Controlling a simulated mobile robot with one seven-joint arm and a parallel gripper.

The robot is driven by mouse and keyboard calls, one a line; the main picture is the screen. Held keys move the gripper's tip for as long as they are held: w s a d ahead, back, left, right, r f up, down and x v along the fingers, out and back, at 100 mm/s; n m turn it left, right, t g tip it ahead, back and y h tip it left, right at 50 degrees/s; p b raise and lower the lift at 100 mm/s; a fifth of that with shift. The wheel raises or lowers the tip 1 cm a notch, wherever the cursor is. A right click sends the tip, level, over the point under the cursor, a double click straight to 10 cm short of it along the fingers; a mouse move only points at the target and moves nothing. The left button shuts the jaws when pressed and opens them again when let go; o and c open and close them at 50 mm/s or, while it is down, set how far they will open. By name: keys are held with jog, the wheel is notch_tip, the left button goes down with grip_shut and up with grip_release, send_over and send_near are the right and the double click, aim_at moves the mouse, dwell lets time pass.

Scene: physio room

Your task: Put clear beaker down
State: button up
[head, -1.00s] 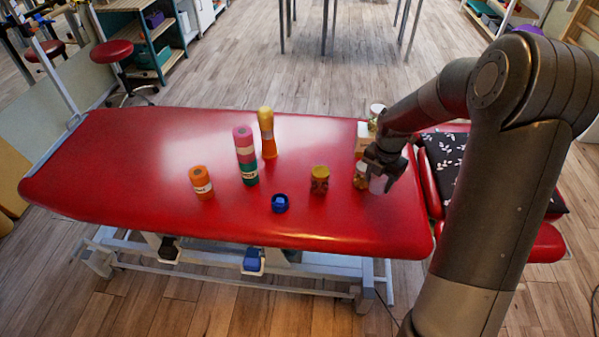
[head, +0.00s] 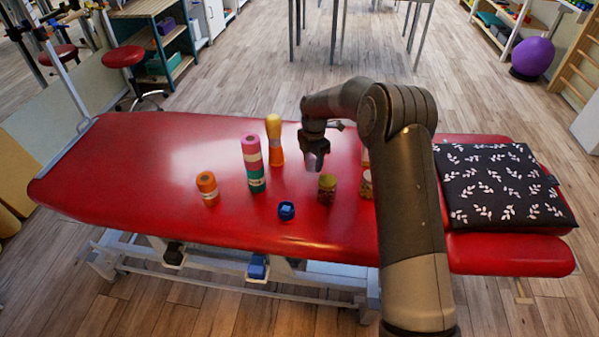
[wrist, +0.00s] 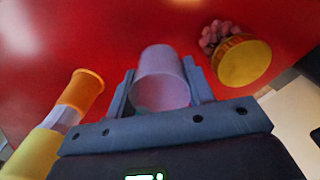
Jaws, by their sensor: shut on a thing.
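My gripper (head: 315,148) is over the middle of the red treatment table (head: 335,225). It is shut on the clear beaker (wrist: 162,78), which looks faintly purple in the wrist view and sits between the two fingers. In the head view the beaker is mostly hidden by the gripper. It appears to be held above the table, but its exact height is hard to tell. The yellow bottle (head: 274,140) stands to the left of my gripper, and a yellow-lidded jar (head: 327,188) stands in front of it.
A stack of pink and green rolls (head: 253,163), an orange roll (head: 207,188) and a blue ring-like item (head: 286,211) stand to the left. Another jar (head: 366,186) is partly hidden behind my arm. A black leaf-patterned cushion (head: 500,185) lies at right. The table's left part is clear.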

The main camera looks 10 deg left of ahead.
send_over(300, 179)
notch_tip(300, 179, down, 3)
jog(key=shift+r, duration=0.1)
jog(key=shift+a+f, duration=0.1)
jog(key=shift+f, duration=1.9)
jog(key=shift+f, duration=0.1)
jog(key=o, duration=1)
